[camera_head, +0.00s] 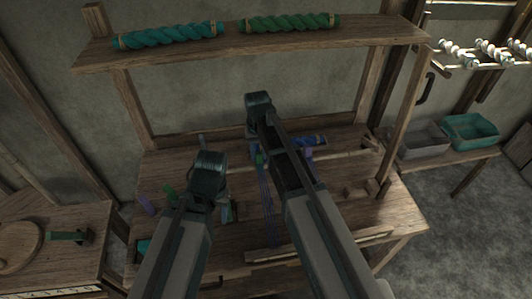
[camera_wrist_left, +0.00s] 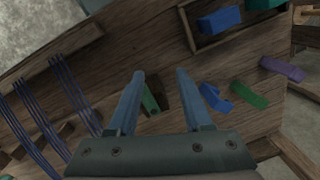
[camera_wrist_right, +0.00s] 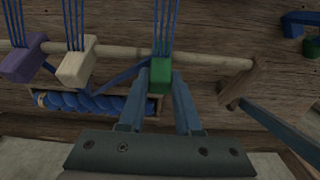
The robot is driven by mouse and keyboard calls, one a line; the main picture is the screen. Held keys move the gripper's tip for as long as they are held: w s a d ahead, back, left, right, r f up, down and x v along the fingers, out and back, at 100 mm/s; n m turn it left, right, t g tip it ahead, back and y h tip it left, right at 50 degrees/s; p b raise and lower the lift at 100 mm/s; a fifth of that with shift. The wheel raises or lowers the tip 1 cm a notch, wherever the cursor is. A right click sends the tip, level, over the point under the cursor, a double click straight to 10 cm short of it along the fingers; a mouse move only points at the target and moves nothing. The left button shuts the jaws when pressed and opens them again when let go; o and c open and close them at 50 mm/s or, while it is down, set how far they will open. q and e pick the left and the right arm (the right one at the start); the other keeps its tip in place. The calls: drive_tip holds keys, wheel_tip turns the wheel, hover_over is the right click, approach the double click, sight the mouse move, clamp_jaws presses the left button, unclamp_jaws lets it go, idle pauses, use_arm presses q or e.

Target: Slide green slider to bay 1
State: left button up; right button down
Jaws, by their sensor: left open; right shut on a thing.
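The green slider (camera_wrist_right: 160,76) sits on a wooden rod (camera_wrist_right: 120,53) with blue threads rising from it. My right gripper (camera_wrist_right: 160,88) is shut on it, one finger on each side. In the head view the green slider (camera_head: 259,158) shows as a small patch under my right arm, which hides most of that gripper. A cream slider (camera_wrist_right: 77,63) and a purple slider (camera_wrist_right: 22,60) sit on the same rod, apart from the green one. My left gripper (camera_wrist_left: 160,78) is open and empty above the wooden table. No bay label is readable.
A wooden end support (camera_wrist_right: 243,85) holds the rod. A blue rope roll (camera_wrist_right: 95,103) lies beside the rod. In the left wrist view, a loose green piece (camera_wrist_left: 150,100), a blue piece (camera_wrist_left: 214,97) and a purple piece (camera_wrist_left: 283,69) lie on the wood. Blue threads (camera_wrist_left: 75,90) stretch at left.

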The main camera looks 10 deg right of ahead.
drive_tip(key=a, duration=0.2)
drive_tip(key=shift+a, duration=0.4)
drive_tip(key=c, duration=0.6)
unclamp_jaws()
wheel_tip(320, 180, up, 14)
drive_tip(key=p, duration=1.3)
drive_tip(key=shift+p, duration=0.4)
drive_tip(key=shift+f, duration=0.1)
